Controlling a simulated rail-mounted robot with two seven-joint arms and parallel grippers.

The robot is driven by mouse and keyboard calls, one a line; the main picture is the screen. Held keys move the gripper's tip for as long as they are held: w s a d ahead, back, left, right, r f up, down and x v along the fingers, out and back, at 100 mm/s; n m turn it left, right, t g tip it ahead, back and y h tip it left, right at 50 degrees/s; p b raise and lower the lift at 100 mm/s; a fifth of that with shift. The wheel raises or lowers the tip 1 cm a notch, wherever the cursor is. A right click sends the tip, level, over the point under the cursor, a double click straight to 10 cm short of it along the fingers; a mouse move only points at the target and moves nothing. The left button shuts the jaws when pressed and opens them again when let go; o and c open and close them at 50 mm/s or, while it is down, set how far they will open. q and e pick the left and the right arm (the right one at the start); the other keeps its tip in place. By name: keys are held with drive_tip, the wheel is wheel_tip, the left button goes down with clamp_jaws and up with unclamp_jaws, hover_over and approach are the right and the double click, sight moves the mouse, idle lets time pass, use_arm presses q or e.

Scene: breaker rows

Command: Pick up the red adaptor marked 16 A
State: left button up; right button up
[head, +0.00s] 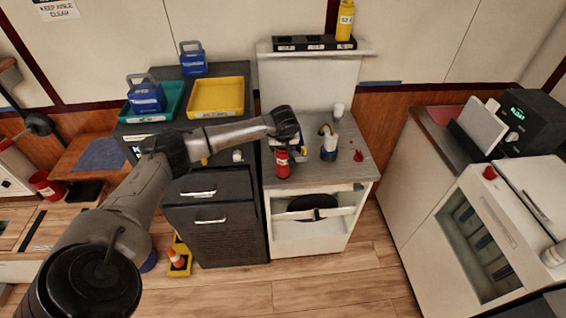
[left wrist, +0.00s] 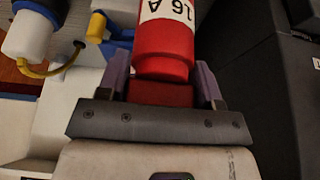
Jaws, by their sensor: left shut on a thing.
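The red adaptor (head: 282,166) is a small red cylinder with a white label, at the left part of the grey worktop in the head view. In the left wrist view the adaptor (left wrist: 166,45) shows its label, upside down, reading 16 A. My left gripper (head: 281,146) is over its top end, and in the wrist view the fingers (left wrist: 163,88) are shut on its narrower red end, one on each side. I cannot tell whether its lower end touches the worktop (head: 310,178). My right gripper is not in view.
A white and blue connector (head: 329,150) with a yellow part stands just right of the adaptor. A small red piece (head: 358,155) lies further right. A yellow tray (head: 216,97) and a teal tray (head: 172,104) sit on the dark cabinet at left. A shelf (head: 314,47) rises behind.

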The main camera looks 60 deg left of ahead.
use_arm(q)
drive_tip(key=c, duration=0.6)
drive_tip(key=shift+c, duration=0.2)
drive_tip(key=shift+r, duration=0.15)
